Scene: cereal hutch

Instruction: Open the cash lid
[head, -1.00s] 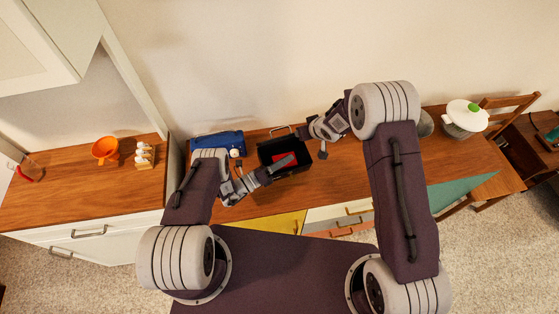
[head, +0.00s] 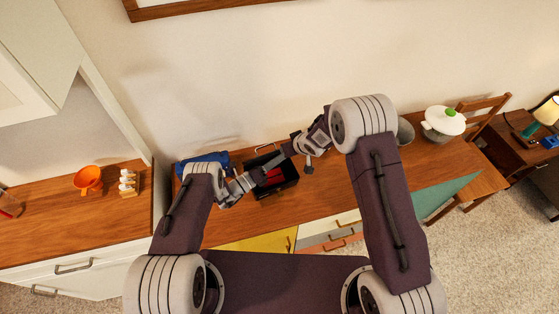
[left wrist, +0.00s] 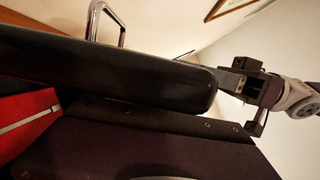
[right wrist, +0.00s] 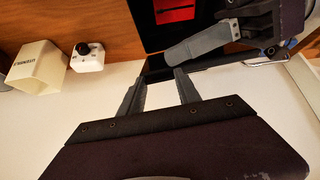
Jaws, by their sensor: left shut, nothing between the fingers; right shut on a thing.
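The black cash box (head: 288,187) stands on the wooden desk with its red inside showing, so its lid is at least partly open. The red also shows in the right wrist view (right wrist: 175,15). A chrome handle (left wrist: 122,25) rises beyond a dark rounded slab (left wrist: 130,75), which looks like the lid seen edge-on. My left gripper (right wrist: 172,55) reaches across the box with its fingers together and empty; its tips are hidden in the left wrist view. My right gripper (right wrist: 160,78) is at the dark lid edge, its fingers closed on it; the exact contact is unclear.
A blue object (head: 205,160) sits left of the box. A white block with a black knob (right wrist: 88,57) and a beige cup (right wrist: 38,66) are near the right gripper. A white pot (head: 444,124) stands farther right. The wall is close behind the box.

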